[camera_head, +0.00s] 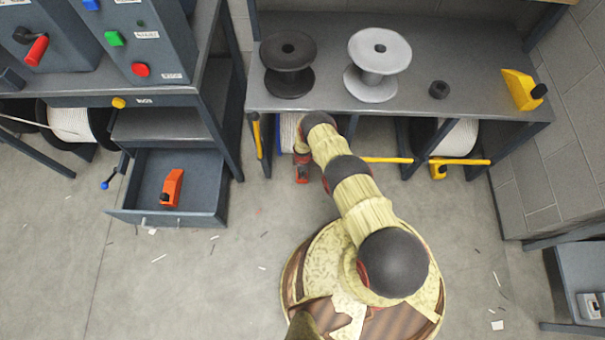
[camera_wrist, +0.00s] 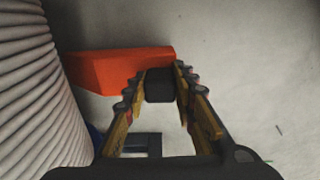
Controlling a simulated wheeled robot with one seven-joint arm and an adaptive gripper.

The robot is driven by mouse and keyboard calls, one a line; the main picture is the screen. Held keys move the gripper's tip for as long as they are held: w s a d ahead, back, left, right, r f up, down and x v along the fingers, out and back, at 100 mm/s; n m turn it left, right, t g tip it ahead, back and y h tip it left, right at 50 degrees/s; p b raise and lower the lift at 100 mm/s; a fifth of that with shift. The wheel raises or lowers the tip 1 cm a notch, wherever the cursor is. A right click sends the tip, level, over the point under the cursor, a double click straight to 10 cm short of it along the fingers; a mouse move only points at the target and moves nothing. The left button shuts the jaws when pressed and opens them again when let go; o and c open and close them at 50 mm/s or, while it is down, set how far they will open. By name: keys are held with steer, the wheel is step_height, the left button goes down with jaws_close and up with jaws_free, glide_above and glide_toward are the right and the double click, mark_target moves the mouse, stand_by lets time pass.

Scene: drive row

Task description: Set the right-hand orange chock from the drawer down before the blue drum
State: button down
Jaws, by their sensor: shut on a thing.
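My gripper (camera_wrist: 160,86) is shut on the black knob of an orange chock (camera_wrist: 115,70) in the wrist view. The chock is at floor level or just above it; I cannot tell if it touches. The blue drum's pale ribbed winding (camera_wrist: 35,90) is close at the left, beside the chock's wide end. In the head view my gripper (camera_head: 302,162) is low in front of the drum (camera_head: 288,132), under the bench's left bay. My arm hides part of the drum. Another orange chock (camera_head: 173,186) lies in the open drawer (camera_head: 205,200).
The bench (camera_head: 330,95) above holds a black spool (camera_head: 288,62), a grey spool (camera_head: 379,58) and a yellow chock (camera_head: 520,90). A yellow bar (camera_head: 386,160) and bench legs stand right of my gripper. The floor in front is open, with small scraps.

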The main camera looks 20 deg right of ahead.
steer(key=c, duration=1.5)
jaws_free()
steer(key=shift+f, duration=0.1)
steer(key=shift+o, duration=0.2)
